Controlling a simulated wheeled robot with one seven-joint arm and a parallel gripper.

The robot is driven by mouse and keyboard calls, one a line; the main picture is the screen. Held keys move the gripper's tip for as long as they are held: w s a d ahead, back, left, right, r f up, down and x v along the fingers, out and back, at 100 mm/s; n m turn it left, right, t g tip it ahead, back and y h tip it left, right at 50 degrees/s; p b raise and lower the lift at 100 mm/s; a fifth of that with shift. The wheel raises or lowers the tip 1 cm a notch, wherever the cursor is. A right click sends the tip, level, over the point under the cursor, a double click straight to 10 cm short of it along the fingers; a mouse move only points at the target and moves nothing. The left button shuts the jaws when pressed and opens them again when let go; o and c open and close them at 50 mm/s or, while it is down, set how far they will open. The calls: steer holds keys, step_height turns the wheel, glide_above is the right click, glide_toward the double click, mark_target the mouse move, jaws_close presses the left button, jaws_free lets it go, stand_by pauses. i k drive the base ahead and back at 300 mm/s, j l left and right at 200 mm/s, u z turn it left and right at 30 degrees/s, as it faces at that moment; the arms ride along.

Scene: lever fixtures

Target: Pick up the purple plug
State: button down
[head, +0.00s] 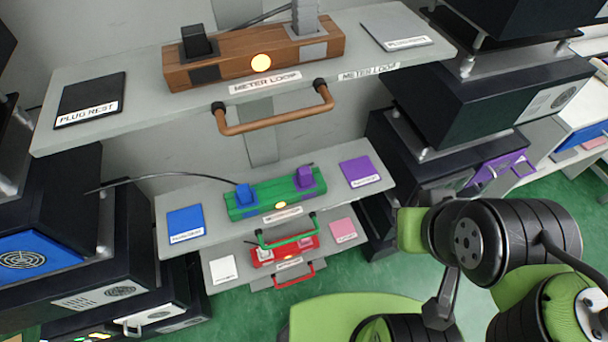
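The purple plug (305,177) is upright in the right end of a green block (272,199) on the middle shelf. A blue plug (245,194) is in the block's left end, with a dark cable running left from it. A purple pad (360,171) with a label lies on the shelf right of the block. A blue pad (185,223) lies on its left. My arm is at the lower right, apart from the shelf. My gripper cannot be made out in this view.
The upper shelf (140,85) overhangs above, with a wooden block (225,60), a black and a grey plug, and a copper handle (275,124). A lower shelf (240,252) holds a red block (285,250). Dark equipment stacks stand on both sides. Green floor shows below.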

mark_target(304, 175)
steer(key=j+u, duration=0.3)
steer(key=j, duration=0.4)
steer(key=i+j+u, duration=0.1)
steer(key=j+u, duration=0.2)
steer(key=j, duration=0.45)
